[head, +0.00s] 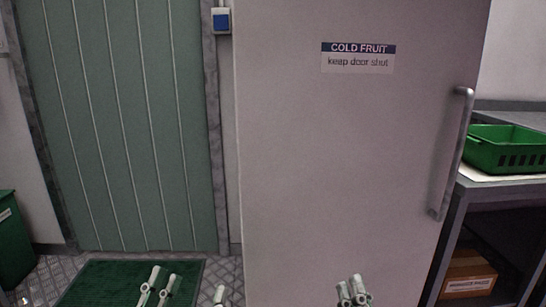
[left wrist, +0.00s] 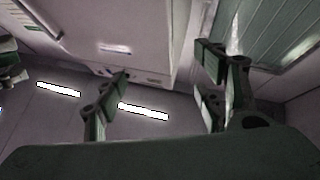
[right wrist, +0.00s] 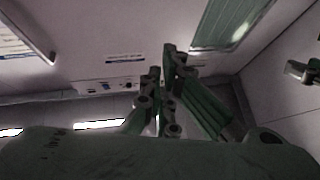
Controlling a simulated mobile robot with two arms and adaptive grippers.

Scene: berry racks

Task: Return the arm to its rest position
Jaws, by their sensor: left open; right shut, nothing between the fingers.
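My left gripper (head: 188,285) is low in the head view, left of the cold fruit cabinet, in front of the dark green mat. Its fingers are spread apart and empty; they also show spread in the left wrist view (left wrist: 165,78). My right gripper (head: 353,290) is low in front of the cabinet door. Its fingers are together with nothing between them, as the right wrist view (right wrist: 163,72) also shows. Both grippers point upward, and most of both arms is out of the head view.
A tall pale cabinet door (head: 340,170) labelled "COLD FRUIT" appears shut, with a vertical handle (head: 453,150). A green door (head: 125,130) stands left, behind a green mat (head: 100,280). At right, a green crate (head: 505,150) sits on a bench above a cardboard box (head: 468,275). A green bin (head: 12,240) is far left.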

